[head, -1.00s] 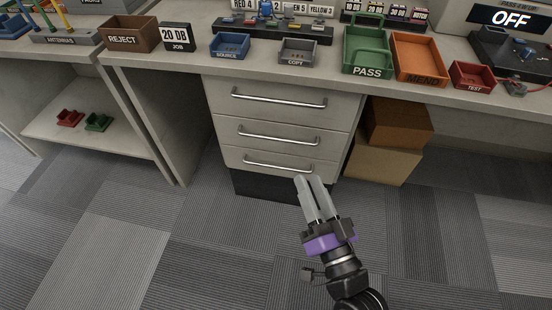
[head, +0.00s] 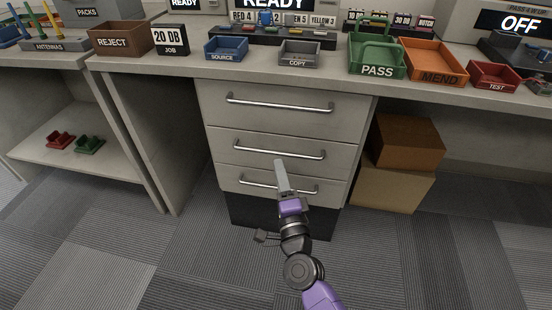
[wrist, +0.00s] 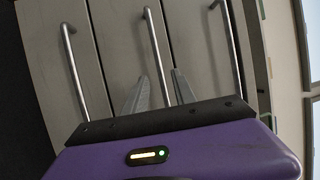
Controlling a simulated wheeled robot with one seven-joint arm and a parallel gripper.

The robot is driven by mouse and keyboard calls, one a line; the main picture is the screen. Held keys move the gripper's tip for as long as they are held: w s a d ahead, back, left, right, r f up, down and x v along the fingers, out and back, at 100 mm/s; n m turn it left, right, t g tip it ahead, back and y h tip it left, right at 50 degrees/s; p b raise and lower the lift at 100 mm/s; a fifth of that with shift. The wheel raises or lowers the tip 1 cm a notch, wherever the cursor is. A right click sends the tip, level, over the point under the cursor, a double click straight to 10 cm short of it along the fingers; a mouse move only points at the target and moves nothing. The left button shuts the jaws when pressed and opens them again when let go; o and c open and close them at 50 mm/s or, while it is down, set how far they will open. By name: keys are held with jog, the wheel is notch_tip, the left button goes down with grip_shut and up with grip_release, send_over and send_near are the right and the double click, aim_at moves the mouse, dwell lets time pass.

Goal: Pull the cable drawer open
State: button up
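A grey cabinet with three stacked drawers, all shut, stands under the bench. The top drawer (head: 300,118), middle drawer (head: 240,150) and bottom drawer (head: 232,181) each have a silver bar handle. No label shows which is the cable drawer. My gripper (head: 280,164) is in front of the cabinet, its tips just below the middle handle (head: 300,153) in the head view. In the wrist view, my gripper (wrist: 160,76) is open and empty, with one finger on each side of the middle handle (wrist: 156,50). I cannot tell whether the fingers touch the drawer front.
Brown boxes (head: 398,185) stand right of the cabinet. A bench leg (head: 138,140) stands to its left. Trays line the bench top, including the PASS tray (head: 376,71) and MEND tray (head: 437,78). The carpet (head: 190,265) in front is clear.

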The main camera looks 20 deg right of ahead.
aim_at(276, 157)
jog(key=shift+b+x, duration=0.35)
jog(key=shift+x, duration=2.3)
grip_shut()
